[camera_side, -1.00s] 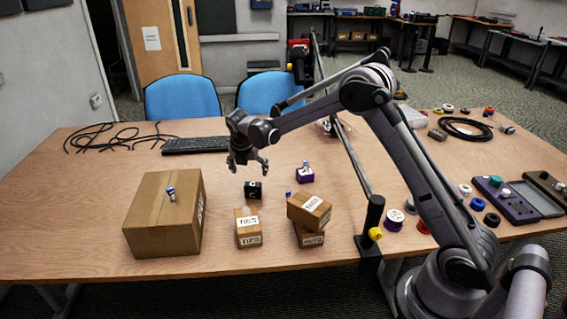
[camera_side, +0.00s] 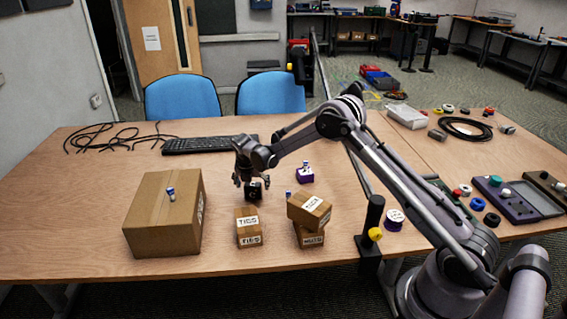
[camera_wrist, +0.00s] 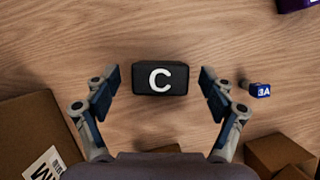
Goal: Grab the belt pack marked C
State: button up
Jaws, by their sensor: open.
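The belt pack marked C (camera_wrist: 160,78) is a small black block with a white letter C on its top. It lies on the table, centred between my open fingers in the wrist view, with a gap on each side. In the side view the black belt pack (camera_side: 254,193) stands behind the small TIES box, partly covered by my fingers. My gripper (camera_wrist: 158,92) is open and empty, pointing down over the belt pack. My gripper (camera_side: 253,183) also shows low over the table in the side view.
A large cardboard box (camera_side: 150,222) stands to the left, with a small TIES box (camera_side: 247,228) and stacked cartons (camera_side: 309,211) in front. A purple block (camera_side: 305,176) lies to the right. A small blue item (camera_wrist: 260,90) lies right of my fingers. A keyboard (camera_side: 205,145) is behind.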

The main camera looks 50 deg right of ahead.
jog(key=shift+d+f, duration=0.1)
jog(key=shift+f, duration=0.25)
jog(key=c, duration=1.4)
jog(key=shift+o, duration=0.2)
